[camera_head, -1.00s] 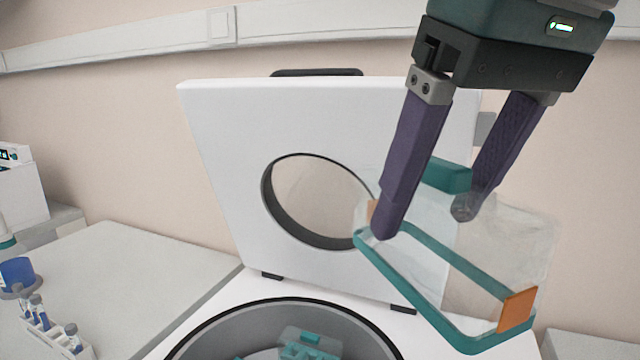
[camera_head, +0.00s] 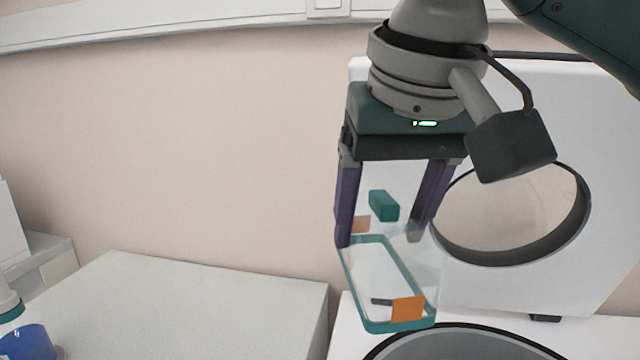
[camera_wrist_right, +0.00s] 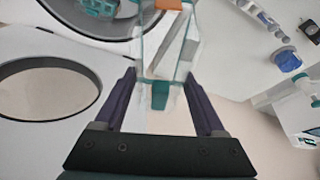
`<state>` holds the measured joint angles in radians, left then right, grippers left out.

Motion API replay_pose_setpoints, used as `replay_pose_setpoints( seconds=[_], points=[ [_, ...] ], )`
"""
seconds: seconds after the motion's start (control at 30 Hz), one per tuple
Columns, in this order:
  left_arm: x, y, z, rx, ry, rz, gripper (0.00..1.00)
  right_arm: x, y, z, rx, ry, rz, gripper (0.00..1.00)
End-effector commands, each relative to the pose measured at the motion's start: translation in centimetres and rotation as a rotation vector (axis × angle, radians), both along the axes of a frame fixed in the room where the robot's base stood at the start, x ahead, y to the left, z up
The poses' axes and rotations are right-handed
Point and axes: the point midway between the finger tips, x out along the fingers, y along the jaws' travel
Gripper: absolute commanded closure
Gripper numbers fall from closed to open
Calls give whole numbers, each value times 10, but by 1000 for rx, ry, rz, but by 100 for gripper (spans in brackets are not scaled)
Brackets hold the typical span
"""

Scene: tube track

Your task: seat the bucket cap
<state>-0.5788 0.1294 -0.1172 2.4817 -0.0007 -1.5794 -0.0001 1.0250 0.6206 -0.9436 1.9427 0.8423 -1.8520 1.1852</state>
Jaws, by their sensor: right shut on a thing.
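The bucket cap (camera_head: 375,326) is a clear cover with a teal rim, orange side tabs and a teal block on top. My right gripper (camera_head: 380,240) is shut on the cap, with a purple finger on each side. It holds the cap in the air, left of the centrifuge lid's round window. The cap also shows in the right wrist view (camera_wrist_right: 160,95) between the fingers. The centrifuge bowl (camera_head: 460,345) is cut off at the bottom of the head view. A teal bucket (camera_wrist_right: 98,6) shows in the bowl in the right wrist view. My left gripper is not in view.
The white centrifuge lid (camera_head: 500,290) stands open on the right, with its round window. A blue container (camera_head: 25,342) stands at the lower left. Tubes in a rack (camera_wrist_right: 262,18) show in the wrist view.

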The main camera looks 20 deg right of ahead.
Motion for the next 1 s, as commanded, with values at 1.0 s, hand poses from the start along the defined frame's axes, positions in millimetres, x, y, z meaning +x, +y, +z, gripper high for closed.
replay_pose_setpoints(
  seconds=[1.0],
  points=[
    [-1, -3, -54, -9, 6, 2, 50, 3, -81, -276, 2, -1, -340, 81]
  ],
)
